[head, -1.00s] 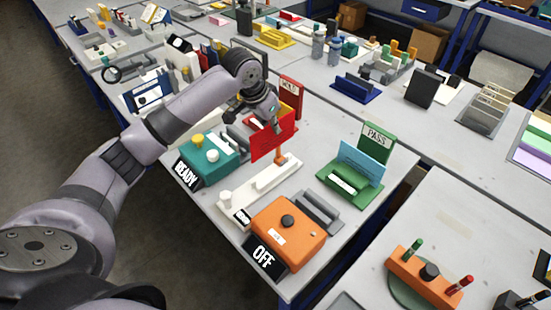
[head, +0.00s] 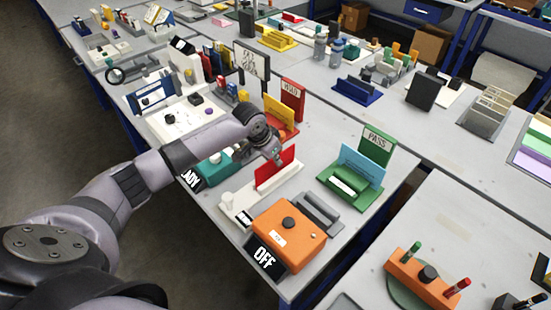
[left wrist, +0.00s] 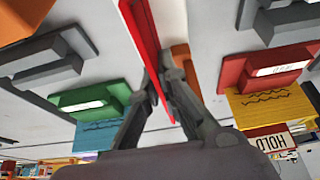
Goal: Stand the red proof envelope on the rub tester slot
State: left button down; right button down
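The red envelope (head: 268,174) stands upright in my left gripper (head: 277,158), over the far part of a long white fixture (head: 240,204). I cannot tell whether its lower edge touches that fixture. In the left wrist view the envelope (left wrist: 139,22) is almost edge-on between the closed fingers (left wrist: 158,82). An orange part (left wrist: 184,60) shows close beside it; in the head view the envelope and gripper hide that part. The white fixture has a white knob and a small black-and-white label at its near end, too small to read. My right gripper is out of view.
An orange machine marked OFF (head: 290,236) with a grey holder (head: 320,212) stands in front. A green PASS stand (head: 376,146) holds a blue envelope (head: 361,166) at right. A red HOLD stand (head: 292,93) with a yellow envelope is behind. A teal machine (head: 213,168) stands left, partly behind my arm.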

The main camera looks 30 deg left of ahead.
pick_arm(q)
jog(key=c, duration=2.3)
grip_release()
jog(key=shift+f, duration=0.15)
jog(key=o, duration=0.5)
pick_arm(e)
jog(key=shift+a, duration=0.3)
pick_arm(q)
jog(key=b+v, duration=0.1)
jog(key=v, duration=1.1)
jog(key=shift+r, duration=0.25)
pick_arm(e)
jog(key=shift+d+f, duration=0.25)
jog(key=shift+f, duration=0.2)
pick_arm(q)
jog(key=shift+f, duration=0.1)
